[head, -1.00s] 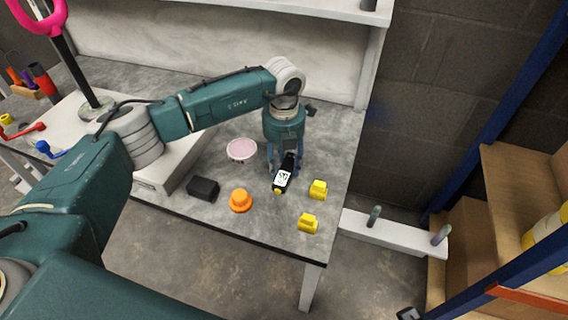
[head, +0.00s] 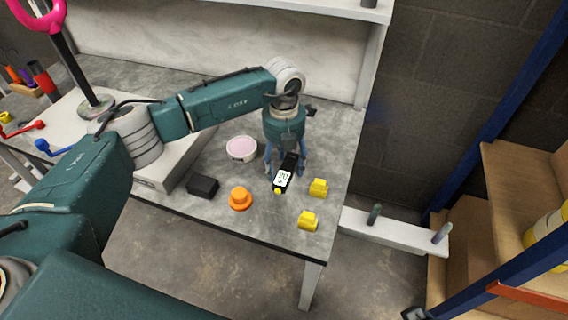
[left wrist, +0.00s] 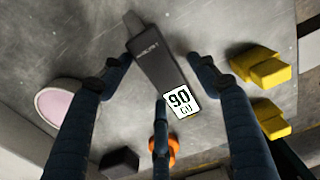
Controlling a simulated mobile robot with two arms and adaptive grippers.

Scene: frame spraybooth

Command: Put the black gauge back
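The black gauge (head: 290,164), a slim dark body with a white display reading 90 and a yellow tip, appears to lie on the grey workbench (head: 222,219). It also shows in the left wrist view (left wrist: 155,55), slanting between the fingers. My left gripper (head: 285,170) is directly above it, pointing down, with its fingers spread on both sides of the gauge. In the left wrist view there are visible gaps between the outer fingers and the gauge; whether the middle finger touches it I cannot tell. My right gripper is not in view.
Two yellow blocks (head: 318,187) (head: 308,220) are to the right of the gauge. An orange knob (head: 240,198), a black block (head: 203,187) and a round pink-topped tin (head: 241,149) are to its left. The bench's right edge is close by; a white shelf is behind.

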